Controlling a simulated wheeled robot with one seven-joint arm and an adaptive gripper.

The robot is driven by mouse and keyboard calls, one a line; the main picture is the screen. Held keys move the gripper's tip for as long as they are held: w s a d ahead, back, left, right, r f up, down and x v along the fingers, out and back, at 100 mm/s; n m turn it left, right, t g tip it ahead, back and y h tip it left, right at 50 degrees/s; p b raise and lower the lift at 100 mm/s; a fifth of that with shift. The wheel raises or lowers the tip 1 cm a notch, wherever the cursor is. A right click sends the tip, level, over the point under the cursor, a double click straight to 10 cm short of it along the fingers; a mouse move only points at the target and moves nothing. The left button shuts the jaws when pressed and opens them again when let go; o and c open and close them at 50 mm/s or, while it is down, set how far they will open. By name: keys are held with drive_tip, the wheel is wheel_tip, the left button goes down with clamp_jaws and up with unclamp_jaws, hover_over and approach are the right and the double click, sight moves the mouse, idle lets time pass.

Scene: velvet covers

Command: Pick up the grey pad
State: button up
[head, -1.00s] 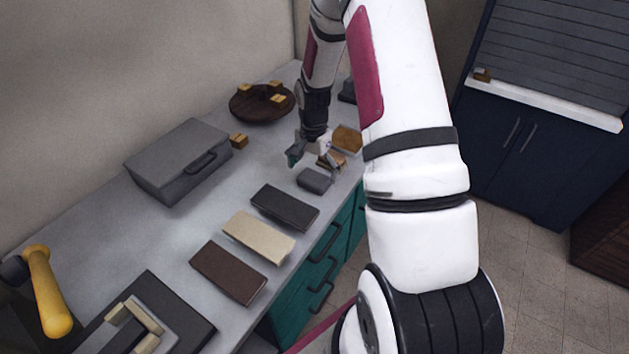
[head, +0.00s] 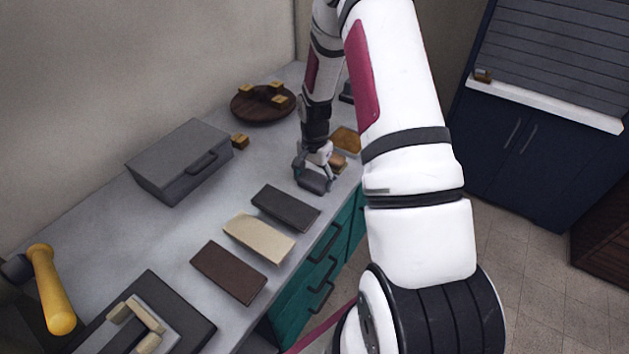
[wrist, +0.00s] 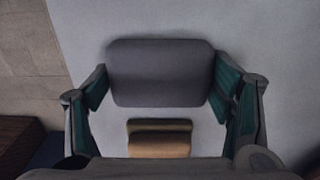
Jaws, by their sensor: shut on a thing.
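The grey pad (head: 313,183) is a small rounded block on the counter, near its front edge. My gripper (head: 312,172) is over it with the fingers shut on its sides. In the wrist view the grey pad (wrist: 160,72) fills the space between the two green-lined fingertips of my gripper (wrist: 160,88), which touch its left and right ends. Whether the pad touches the counter or is slightly raised, I cannot tell.
A small tan-and-brown block (wrist: 159,139) lies right beside the pad. Dark grey (head: 286,208), cream (head: 258,238) and brown (head: 228,272) slabs lie along the counter. A grey case (head: 178,160) and a round wooden board (head: 250,109) stand behind.

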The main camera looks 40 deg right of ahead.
sight(314, 178)
drive_tip(key=shift+r, duration=0.1)
wheel_tip(314, 178, up, 10)
drive_tip(key=shift+f+b, duration=0.1)
drive_tip(key=shift+b, duration=0.25)
